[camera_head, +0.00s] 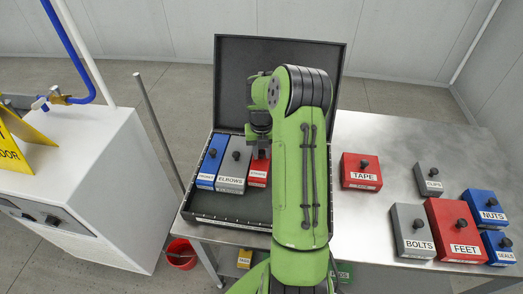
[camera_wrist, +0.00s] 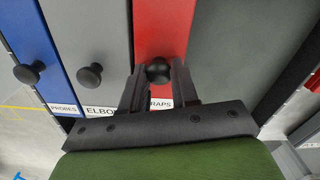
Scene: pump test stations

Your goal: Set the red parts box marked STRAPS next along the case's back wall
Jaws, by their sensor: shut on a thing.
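The red STRAPS box (camera_head: 259,172) is inside the open black case (camera_head: 230,219), right beside the grey ELBOWS box (camera_head: 234,170). The blue PROBES box (camera_head: 211,162) stands left of ELBOWS. In the wrist view the red box (camera_wrist: 163,30) shows with its black knob between the fingers, its label partly hidden so that only "RAPS" reads. My gripper (camera_wrist: 160,80) is shut on that knob. In the head view my gripper (camera_head: 260,150) is above the red box, and my arm hides the right part of the case. Whether the box touches the case floor cannot be told.
The case lid (camera_head: 285,50) stands open at the back. On the steel table (camera_head: 365,220) to the right are the red TAPE box (camera_head: 361,172), grey BOLTS box (camera_head: 412,232), red FEET box (camera_head: 457,232), and blue NUTS box (camera_head: 485,208). Case floor in front of the boxes is clear.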

